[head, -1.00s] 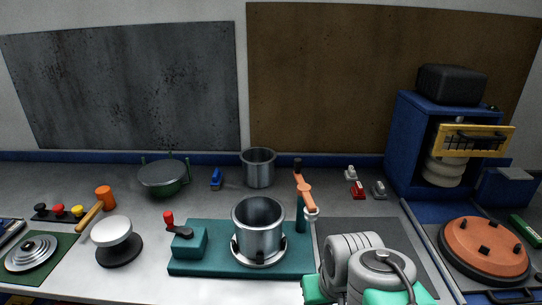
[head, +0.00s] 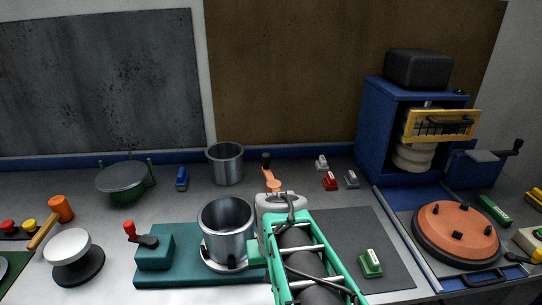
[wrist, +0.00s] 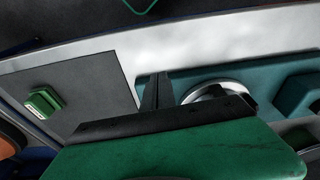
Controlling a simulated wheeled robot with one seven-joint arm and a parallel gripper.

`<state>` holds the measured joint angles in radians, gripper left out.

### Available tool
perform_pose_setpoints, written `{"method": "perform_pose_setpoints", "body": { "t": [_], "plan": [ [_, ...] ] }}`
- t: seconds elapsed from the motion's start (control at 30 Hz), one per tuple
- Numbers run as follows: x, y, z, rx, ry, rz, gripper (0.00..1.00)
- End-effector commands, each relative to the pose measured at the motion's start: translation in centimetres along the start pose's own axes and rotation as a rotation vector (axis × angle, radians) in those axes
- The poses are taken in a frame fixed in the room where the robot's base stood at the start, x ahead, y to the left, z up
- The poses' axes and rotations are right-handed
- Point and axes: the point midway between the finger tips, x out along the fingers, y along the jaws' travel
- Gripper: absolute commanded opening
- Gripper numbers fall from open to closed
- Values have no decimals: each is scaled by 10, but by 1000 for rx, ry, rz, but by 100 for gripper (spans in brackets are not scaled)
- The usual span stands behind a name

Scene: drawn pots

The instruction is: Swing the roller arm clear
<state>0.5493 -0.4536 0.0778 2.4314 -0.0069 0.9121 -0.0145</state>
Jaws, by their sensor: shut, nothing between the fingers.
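The roller arm (head: 271,178) is orange with a black knob at its far end, standing right of and behind the steel pot (head: 227,235). Its near end and post are hidden behind my arm in the head view. The pot stands upright on a round seat on the teal base (head: 180,275). The base also shows in the wrist view (wrist: 250,78), with part of the pale round seat (wrist: 208,92). My gripper (wrist: 157,90) is shut and empty, its dark fingers beside that seat in the wrist view. I cannot tell whether they touch anything; the roller arm is not visible there.
A red-handled crank (head: 140,236) stands at the base's left. A dark mat (head: 365,225) lies to the right with a small green block (head: 370,264) on it. A second steel pot (head: 225,165) stands behind. A blue cabinet (head: 375,140) and an orange disc (head: 456,232) are at right.

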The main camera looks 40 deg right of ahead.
Motion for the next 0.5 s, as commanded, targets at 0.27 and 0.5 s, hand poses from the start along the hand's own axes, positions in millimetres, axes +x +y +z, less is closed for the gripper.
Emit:
{"method": "perform_pose_setpoints", "body": {
  "t": [0.27, 0.5],
  "plan": [
    [-32, 150, -113, 288, 121, -62, 0],
    [-131, 171, -218, 219, 351, -165, 0]
  ]
}}
